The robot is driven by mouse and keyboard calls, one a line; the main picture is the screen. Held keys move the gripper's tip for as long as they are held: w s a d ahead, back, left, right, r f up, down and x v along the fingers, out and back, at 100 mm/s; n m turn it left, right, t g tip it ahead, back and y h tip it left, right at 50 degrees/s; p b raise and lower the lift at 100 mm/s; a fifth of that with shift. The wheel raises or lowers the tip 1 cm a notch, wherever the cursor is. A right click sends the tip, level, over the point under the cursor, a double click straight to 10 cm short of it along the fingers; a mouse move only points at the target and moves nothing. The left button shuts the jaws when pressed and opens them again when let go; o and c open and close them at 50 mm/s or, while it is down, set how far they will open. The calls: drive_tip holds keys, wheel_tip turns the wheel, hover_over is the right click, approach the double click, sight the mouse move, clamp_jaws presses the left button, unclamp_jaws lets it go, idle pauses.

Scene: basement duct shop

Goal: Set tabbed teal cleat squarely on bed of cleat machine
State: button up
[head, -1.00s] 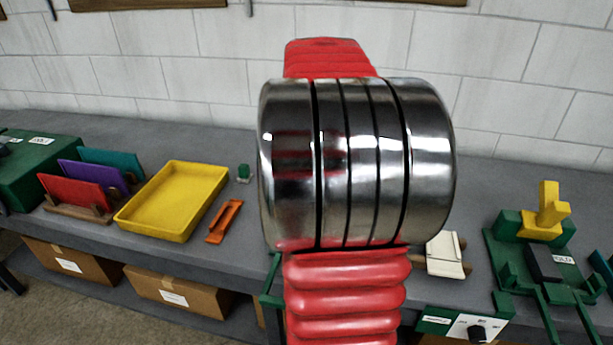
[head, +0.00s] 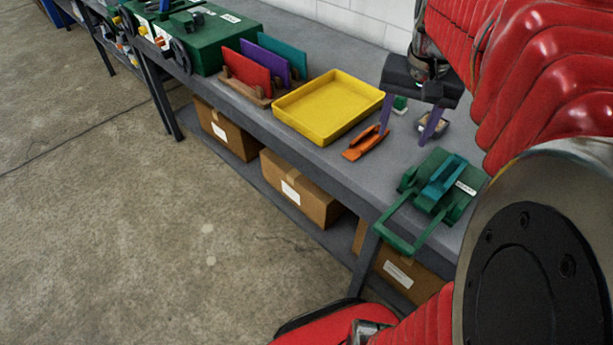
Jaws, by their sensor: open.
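A small green machine (head: 408,238) with a front handle bar and a white label stands at the bench's front edge, in the head view's right half. A teal piece (head: 443,178), which looks like the cleat, lies on top of it. At this size I cannot tell its tabs or whether it sits square. My gripper (head: 404,137) hangs above the bench just behind the machine, its two purple fingers spread, with nothing visible between them. It is apart from the teal piece.
A yellow tray (head: 325,128) and an orange tool (head: 366,143) lie left of my gripper. A rack holds red (head: 246,72), purple (head: 265,65) and teal (head: 283,55) plates. A large green machine (head: 195,45) stands farther left. Cardboard boxes (head: 300,188) sit below.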

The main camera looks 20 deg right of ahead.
drive_tip(key=s+a+f+n+t, duration=0.1)
drive_tip(key=s+a+n, duration=0.1)
drive_tip(key=a, duration=0.5)
drive_tip(key=s+a+f+n+t, duration=0.1)
drive_tip(key=s+a+n, duration=0.1)
drive_tip(key=a, duration=0.5)
drive_tip(key=s+a+f+n+t+y, duration=0.1)
drive_tip(key=a+f+n+t, duration=0.1)
drive_tip(key=a+n, duration=0.2)
drive_tip(key=shift+s+a+n, duration=0.3)
drive_tip(key=shift+s+a, duration=0.1)
drive_tip(key=shift+a, duration=1.45)
